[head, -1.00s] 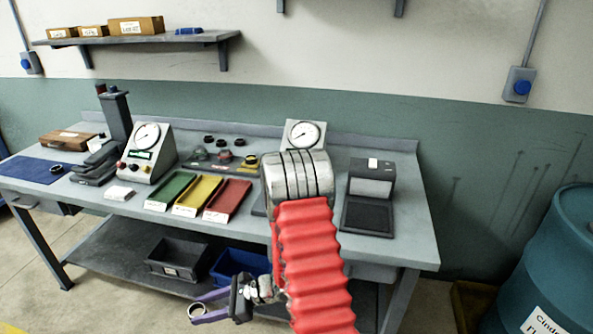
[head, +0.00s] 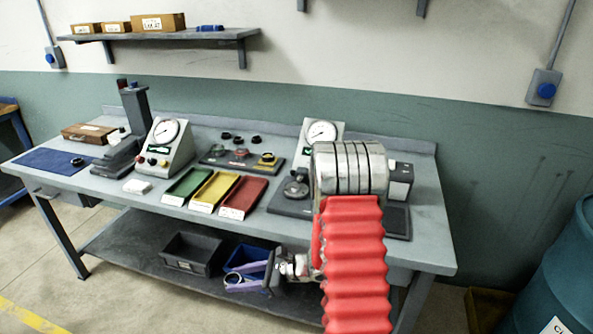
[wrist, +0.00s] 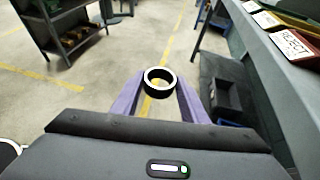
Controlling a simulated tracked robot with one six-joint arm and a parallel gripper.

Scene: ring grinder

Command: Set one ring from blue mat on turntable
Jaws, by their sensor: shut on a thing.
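My gripper (head: 238,284), with purple fingers, is shut on a small metal ring. The ring (wrist: 159,91) sits between the fingertips in the wrist view, dark on its outer wall with a bright rim. It is held in the air in front of the bench, below top height. The blue mat (head: 40,163) lies at the bench's far left, with another dark ring (head: 77,162) on it. A dark round disc (head: 296,188) by the right gauge looks like the turntable; my red-sleeved arm stands close to its right and I cannot see all around it.
Green (head: 187,186), yellow (head: 214,191) and red (head: 243,197) trays line the bench's front. A dial gauge box (head: 167,150) and a dark upright column (head: 136,113) stand left of them. Grey (head: 190,254) and blue (head: 247,258) bins sit on the lower shelf.

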